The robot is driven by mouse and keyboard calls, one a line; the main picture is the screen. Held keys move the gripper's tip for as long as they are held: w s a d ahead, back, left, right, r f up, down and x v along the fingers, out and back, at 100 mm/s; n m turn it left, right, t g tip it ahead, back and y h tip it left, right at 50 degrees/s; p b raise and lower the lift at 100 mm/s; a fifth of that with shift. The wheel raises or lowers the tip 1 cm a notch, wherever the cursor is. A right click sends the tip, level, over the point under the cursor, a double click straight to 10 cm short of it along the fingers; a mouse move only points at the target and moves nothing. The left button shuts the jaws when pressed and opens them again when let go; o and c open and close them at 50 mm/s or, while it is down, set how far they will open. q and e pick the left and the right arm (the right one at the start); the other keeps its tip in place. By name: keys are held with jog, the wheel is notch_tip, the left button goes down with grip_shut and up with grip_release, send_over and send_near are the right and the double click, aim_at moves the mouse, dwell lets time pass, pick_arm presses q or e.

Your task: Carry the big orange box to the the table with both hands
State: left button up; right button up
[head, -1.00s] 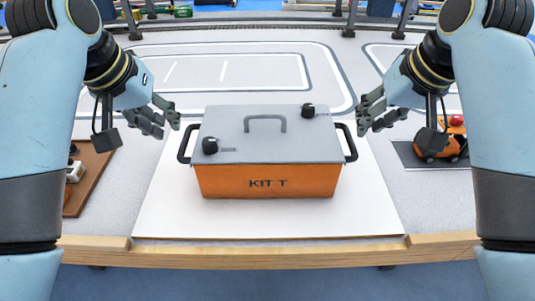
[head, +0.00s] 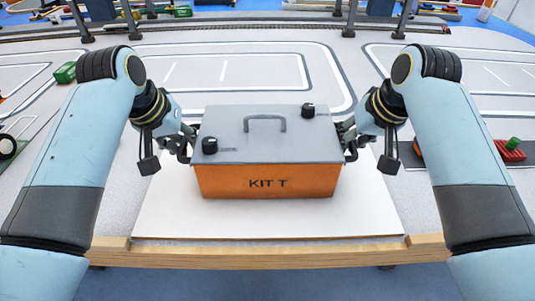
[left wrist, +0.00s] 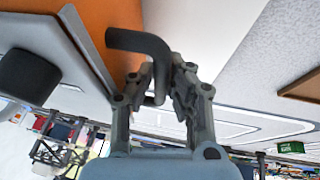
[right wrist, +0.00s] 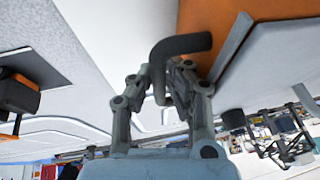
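The big orange box (head: 265,181) has a grey lid and stands level on a white board on the table (head: 453,190). It has a black side handle at each end. My left gripper (head: 187,143) is at the box's left side. In the left wrist view its fingers (left wrist: 162,82) are closed in on both sides of the black left handle (left wrist: 138,40). My right gripper (head: 347,138) is at the right side. In the right wrist view its fingers (right wrist: 160,80) are closed in around the black right handle (right wrist: 183,43). The grippers partly hide the handles in the head view.
The white board (head: 270,222) has bare room in front of the box. A wooden edge (head: 270,256) runs along the table's front. Painted track lines cover the surface behind. A red and green toy (head: 511,149) lies at right, and a green block (head: 65,72) at left.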

pick_arm(q)
grip_shut()
pick_arm(e)
grip_shut()
pick_arm(q)
jog(key=shift+r, duration=0.1)
jog(key=shift+w, duration=0.1)
pick_arm(e)
jog(key=shift+w+r, duration=0.1)
